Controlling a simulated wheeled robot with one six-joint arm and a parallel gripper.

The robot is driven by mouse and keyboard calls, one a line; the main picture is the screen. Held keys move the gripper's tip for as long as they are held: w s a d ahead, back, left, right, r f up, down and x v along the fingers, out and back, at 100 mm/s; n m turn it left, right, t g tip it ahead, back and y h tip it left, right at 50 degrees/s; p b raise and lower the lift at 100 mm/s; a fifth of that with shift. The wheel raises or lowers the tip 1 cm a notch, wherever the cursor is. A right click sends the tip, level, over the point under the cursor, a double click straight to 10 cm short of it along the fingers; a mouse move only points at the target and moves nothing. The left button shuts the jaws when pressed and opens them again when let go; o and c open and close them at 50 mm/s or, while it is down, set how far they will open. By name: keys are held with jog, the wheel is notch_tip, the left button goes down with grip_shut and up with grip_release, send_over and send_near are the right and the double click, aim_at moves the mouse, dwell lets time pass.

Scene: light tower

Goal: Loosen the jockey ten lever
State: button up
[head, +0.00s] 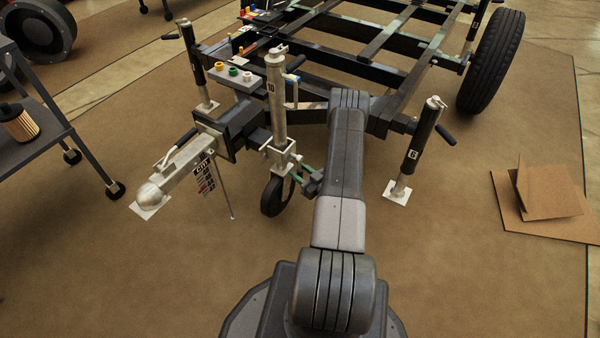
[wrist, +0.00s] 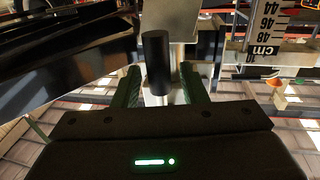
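The jockey marked 10 (head: 276,105) is a silver upright tube with a small black wheel (head: 274,196) below it. A clamp bracket (head: 283,158) sits around its lower part. My gripper (head: 300,174) is close to the right of this bracket, its green fingers pointing at it. In the wrist view, a short black cylindrical handle (wrist: 157,58), apparently the clamp lever, stands between the two green fingers of my gripper (wrist: 161,80). The fingers are apart, with a gap on each side of the handle. The lever is not clear in the head view.
The trailer frame (head: 380,60) is behind, with the coupling (head: 170,180) to the left. Stands marked 6 (head: 415,150) and another at left (head: 196,65) flank it. Open floor lies in front.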

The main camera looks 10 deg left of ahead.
grip_shut()
jog(key=shift+w, duration=0.1)
